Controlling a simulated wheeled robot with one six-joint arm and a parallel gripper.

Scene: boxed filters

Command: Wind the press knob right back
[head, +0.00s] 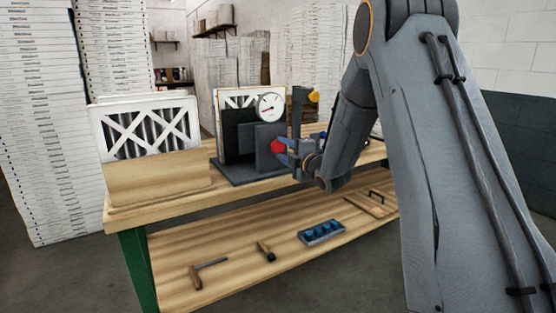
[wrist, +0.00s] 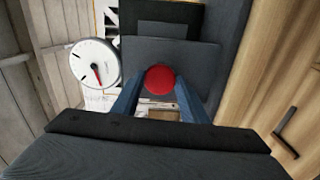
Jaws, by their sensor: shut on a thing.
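The press knob is a red round knob (head: 278,146) on the front of the dark grey press (head: 266,163) on the bench. In the wrist view the knob (wrist: 160,79) sits between my blue fingertips, in front of a grey plate (wrist: 188,57). My gripper (head: 283,149) is shut on the knob from the right side in the head view. A white dial with a red needle (head: 270,107) stands above the press; the dial also shows in the wrist view (wrist: 94,64). A filter in a white frame (head: 236,97) is partly hidden behind the press plates.
A wooden bench (head: 112,212) carries the press. A filter with white cross braces (head: 146,127) stands behind a wooden board on the left. The lower shelf (head: 226,233) holds a hammer (head: 266,251), an angled tool (head: 206,271) and a blue-filled tray (head: 321,233). White stacks stand behind.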

